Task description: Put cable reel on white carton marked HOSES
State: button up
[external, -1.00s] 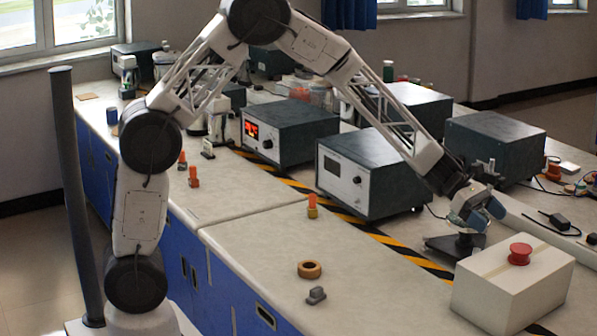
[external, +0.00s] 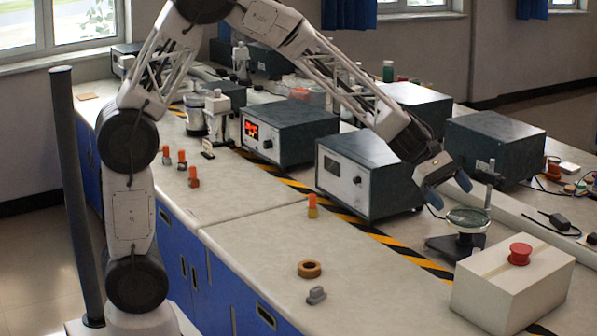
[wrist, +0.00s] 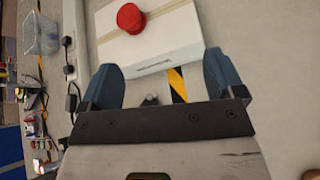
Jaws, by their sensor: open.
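A red round piece that looks like the cable reel (external: 519,253) sits on top of the white carton (external: 487,308) at the front right. In the wrist view the red reel (wrist: 130,18) rests on the upper face of the carton (wrist: 165,50), ahead of my fingers. Small dark print shows on the carton's side, too small to read. My gripper (external: 448,188) is open and empty, raised above and behind the carton, apart from it and the reel. Its two blue fingers stand wide apart in the wrist view (wrist: 160,70).
A dark stand with a round dish (external: 467,218) is just below my gripper, behind the carton. Grey instrument boxes (external: 370,175) line the back. An orange-brown ring (external: 309,269) and a small grey piece (external: 316,295) lie on the bench. The bench's front middle is mostly clear.

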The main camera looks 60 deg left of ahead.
jog(key=s+a+r+m+y, duration=0.2)
jog(key=s+a+m+y, duration=0.2)
jog(key=s+a, duration=0.6)
jog(key=s+a+r+m+t+y, duration=0.1)
jog(key=s+a+r+m+y, duration=0.1)
jog(key=s+a+m, duration=0.4)
jog(key=s+a+r+m+y, duration=0.2)
jog(key=s+a+m+y, duration=0.3)
jog(key=s+a, duration=0.9)
jog(key=s, duration=0.9)
jog(key=shift+s+a+m+t+y, duration=0.25)
jog(key=shift+a+m+t+y, duration=0.05)
jog(key=shift+a, duration=0.05)
